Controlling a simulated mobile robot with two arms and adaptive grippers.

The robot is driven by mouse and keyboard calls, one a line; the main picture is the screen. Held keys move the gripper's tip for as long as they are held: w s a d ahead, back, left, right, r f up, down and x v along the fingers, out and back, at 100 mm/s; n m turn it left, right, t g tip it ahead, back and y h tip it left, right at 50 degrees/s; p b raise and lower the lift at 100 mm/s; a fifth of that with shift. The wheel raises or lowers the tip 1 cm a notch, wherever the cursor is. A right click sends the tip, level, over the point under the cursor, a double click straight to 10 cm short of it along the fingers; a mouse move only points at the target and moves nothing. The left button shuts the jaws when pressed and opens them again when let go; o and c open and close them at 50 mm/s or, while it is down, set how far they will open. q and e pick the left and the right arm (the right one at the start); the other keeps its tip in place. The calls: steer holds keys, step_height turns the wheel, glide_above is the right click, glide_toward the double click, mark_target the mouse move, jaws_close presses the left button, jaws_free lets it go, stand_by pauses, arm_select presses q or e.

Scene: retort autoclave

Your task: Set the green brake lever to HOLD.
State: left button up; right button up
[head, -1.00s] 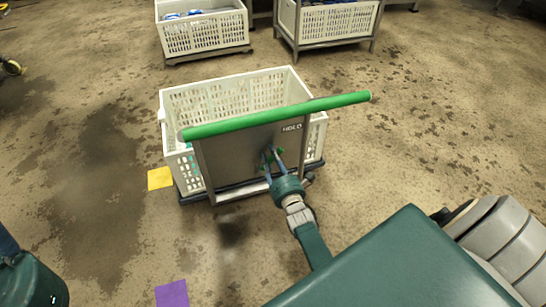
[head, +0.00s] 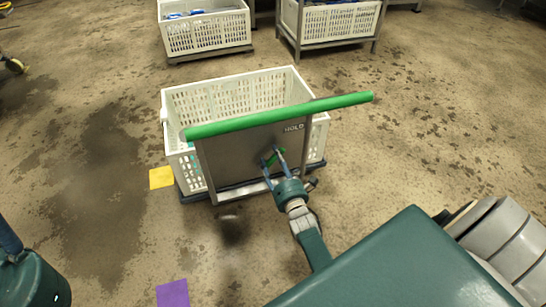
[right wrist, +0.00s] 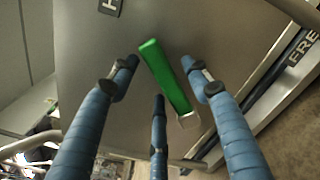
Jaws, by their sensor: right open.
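The green brake lever (right wrist: 165,78) is a short bar on the grey metal panel (head: 235,160) of the cart. In the right wrist view it slants between the blue fingers of my right gripper (right wrist: 168,72), its lower end at a pale block. My right gripper is open, and the fingers stand around the lever; whether one touches it I cannot tell. In the head view the gripper (head: 272,160) is at the panel and partly covers the lever (head: 276,156). The HOLD label (head: 294,128) is above it. The FREE label (right wrist: 303,48) is at the right in the wrist view.
The cart carries a white perforated basket (head: 190,102) and has a long green push bar (head: 280,114) above the panel. Yellow (head: 161,178) and purple (head: 173,293) floor marks lie to the left. Two more basket carts stand behind. The floor around is clear.

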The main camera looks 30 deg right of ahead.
steer(key=v, duration=1)
steer(key=shift+s, duration=0.2)
steer(key=shift+a, duration=0.15)
